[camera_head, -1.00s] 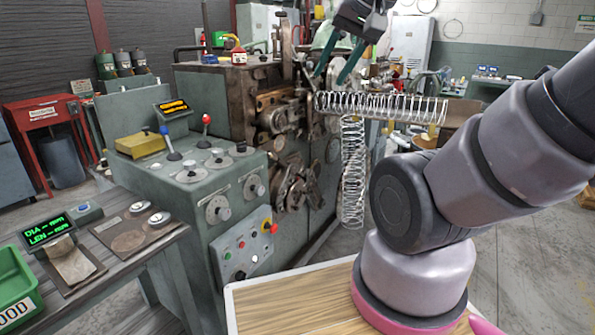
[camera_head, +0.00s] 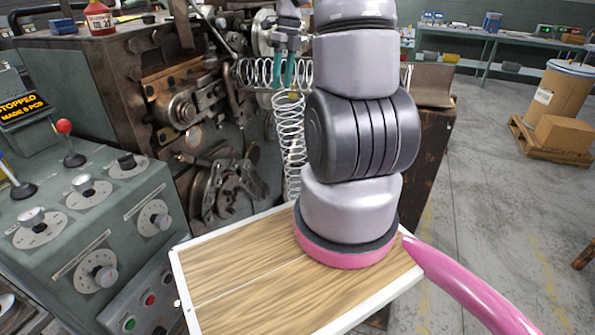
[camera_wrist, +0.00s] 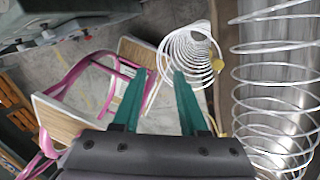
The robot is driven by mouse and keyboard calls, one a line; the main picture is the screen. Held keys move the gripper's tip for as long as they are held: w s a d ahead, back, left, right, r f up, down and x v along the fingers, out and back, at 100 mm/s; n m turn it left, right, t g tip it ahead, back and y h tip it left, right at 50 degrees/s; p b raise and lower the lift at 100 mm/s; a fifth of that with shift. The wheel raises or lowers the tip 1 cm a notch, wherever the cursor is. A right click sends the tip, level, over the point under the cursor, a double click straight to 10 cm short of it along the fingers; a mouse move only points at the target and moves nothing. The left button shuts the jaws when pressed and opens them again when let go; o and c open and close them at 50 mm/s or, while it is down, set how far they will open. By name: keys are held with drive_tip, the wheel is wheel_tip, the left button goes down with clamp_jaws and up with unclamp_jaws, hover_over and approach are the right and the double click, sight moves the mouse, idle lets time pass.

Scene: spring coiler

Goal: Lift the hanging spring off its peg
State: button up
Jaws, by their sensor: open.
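The hanging spring (camera_head: 290,145) is a pale wire coil hanging upright beside the machine. In the wrist view a white coil seen nearly end-on, apparently the hanging spring (camera_wrist: 183,42), lies beyond my fingertips, toward the right finger. A yellow knob (camera_wrist: 218,65), perhaps the peg's tip, shows at its right edge; the rest of the peg is not clear. My gripper (camera_head: 283,82) has green fingers pointing down near the hanging spring's top. In the wrist view my gripper (camera_wrist: 162,75) is open, with nothing visibly clamped between the fingers.
A second, horizontal spring (camera_head: 257,73) lies close by my fingers; it fills the right of the wrist view (camera_wrist: 275,85). The coiler machine (camera_head: 110,85) stands to the left, with its control panel (camera_head: 85,215) in front. Open floor lies to the right.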

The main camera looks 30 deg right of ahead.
wheel_tip(320, 180, down, 11)
drive_tip(key=a, duration=0.2)
drive_tip(key=shift+s, duration=0.45)
drive_tip(key=shift+r, duration=0.1)
clamp_jaws()
idle(1.1)
